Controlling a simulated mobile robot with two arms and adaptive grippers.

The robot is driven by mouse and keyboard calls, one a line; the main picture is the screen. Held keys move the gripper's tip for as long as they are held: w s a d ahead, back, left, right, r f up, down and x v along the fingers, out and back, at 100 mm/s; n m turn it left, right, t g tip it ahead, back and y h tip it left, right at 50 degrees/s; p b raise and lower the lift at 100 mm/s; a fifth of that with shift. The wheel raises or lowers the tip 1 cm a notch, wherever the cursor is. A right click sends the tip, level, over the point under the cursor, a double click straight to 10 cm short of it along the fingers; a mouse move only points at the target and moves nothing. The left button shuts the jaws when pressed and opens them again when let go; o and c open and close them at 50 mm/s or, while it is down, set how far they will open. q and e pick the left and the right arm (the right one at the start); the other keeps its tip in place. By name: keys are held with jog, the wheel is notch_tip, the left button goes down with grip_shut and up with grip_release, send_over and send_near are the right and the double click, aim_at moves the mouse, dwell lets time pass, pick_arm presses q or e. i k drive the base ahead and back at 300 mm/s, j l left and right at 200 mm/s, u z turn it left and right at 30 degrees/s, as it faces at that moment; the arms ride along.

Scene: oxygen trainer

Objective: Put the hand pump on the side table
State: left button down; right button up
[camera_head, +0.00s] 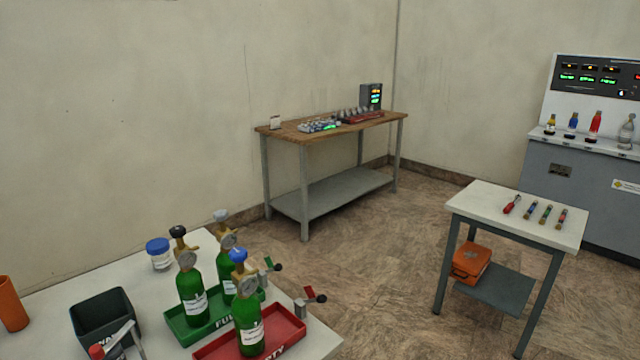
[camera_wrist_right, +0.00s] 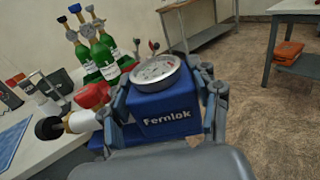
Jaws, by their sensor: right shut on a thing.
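The hand pump (camera_wrist_right: 150,133), a blue body marked "Fernlok" with a round gauge on top, fills the middle of the right wrist view. A red part and a pale handle with a black knob stick out to its left. My right gripper (camera_wrist_right: 164,105) is shut on the blue body, one finger on each side. The side table (camera_head: 476,202) has a white top and grey legs and stands apart at the right of the head view. Its edge also shows in the right wrist view (camera_wrist_right: 297,6). Neither gripper shows in the head view.
A red screwdriver (camera_head: 512,204) and several small tools lie on the side table's right half; its left half is clear. An orange case (camera_head: 471,264) sits on its lower shelf. Green cylinders (camera_head: 192,297) stand on the near table. A wooden bench (camera_head: 290,132) stands behind.

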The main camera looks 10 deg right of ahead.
aim_at(483, 197)
jog(key=i+l+z, duration=0.1)
jog(key=i+l, duration=0.2)
jog(key=l, duration=0.3)
jog(key=i+l+z, duration=0.1)
jog(key=i+l, duration=0.2)
jog(key=l, duration=0.25)
jog(key=i+l+z, duration=0.15)
jog(key=i+l, duration=0.15)
jog(key=l, duration=0.25)
jog(key=i+l+z, duration=0.1)
jog(key=i+l, duration=0.25)
jog(key=l, duration=0.15)
jog(key=i+j+z, duration=0.1)
jog(key=i+z, duration=0.3)
jog(key=i, duration=1.1)
jog(key=i+j, duration=0.6)
jog(key=j, duration=0.2)
